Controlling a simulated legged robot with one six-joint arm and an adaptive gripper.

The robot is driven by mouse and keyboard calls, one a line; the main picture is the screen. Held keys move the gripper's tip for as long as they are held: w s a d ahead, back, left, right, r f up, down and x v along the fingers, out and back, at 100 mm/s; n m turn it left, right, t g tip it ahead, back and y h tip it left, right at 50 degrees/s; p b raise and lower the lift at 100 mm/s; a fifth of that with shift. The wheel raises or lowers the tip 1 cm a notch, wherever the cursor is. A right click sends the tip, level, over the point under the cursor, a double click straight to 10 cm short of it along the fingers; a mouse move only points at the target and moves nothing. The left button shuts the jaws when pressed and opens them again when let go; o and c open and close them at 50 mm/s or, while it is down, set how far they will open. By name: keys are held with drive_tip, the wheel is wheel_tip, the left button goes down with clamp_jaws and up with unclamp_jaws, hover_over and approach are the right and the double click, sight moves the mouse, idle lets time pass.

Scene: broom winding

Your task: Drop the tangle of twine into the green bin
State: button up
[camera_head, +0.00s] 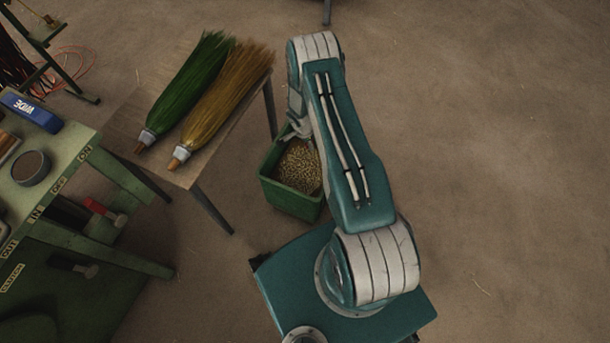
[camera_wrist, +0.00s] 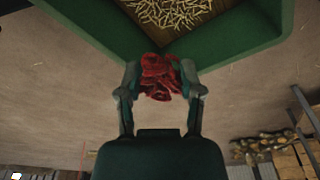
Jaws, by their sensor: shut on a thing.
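The green bin (camera_head: 287,199) stands on the floor beside the wooden table, with a layer of short tan pieces inside. In the wrist view the bin's green rim (camera_wrist: 275,32) fills the top of the picture. A dark red tangle of twine (camera_wrist: 160,77) is between the two fingers of my gripper (camera_wrist: 160,84), which is shut on it. The tangle appears close to the bin's rim in that view; I cannot tell its exact height over the bin. In the head view my arm hides most of the gripper and the tangle does not show.
A wooden table (camera_head: 218,128) with a green-bristled broom head (camera_head: 190,85) and a tan one (camera_head: 228,95) stands left of the bin. A green workbench (camera_head: 62,165) with a round dark tin (camera_head: 30,168) is farther left. The floor on the right is clear.

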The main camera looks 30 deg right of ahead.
sight(306, 148)
drive_tip(key=f, duration=0.3)
drive_tip(key=shift+a+f, duration=0.15)
drive_tip(key=shift+a, duration=0.15)
drive_tip(key=shift+d+f, duration=0.25)
drive_tip(key=shift+f, duration=0.45)
drive_tip(key=o, duration=0.8)
drive_tip(key=shift+a, duration=0.15)
drive_tip(key=r, duration=0.4)
drive_tip(key=a+r, duration=0.1)
drive_tip(key=r, duration=0.6)
drive_tip(key=shift+a+r, duration=0.35)
drive_tip(key=shift+r, duration=0.05)
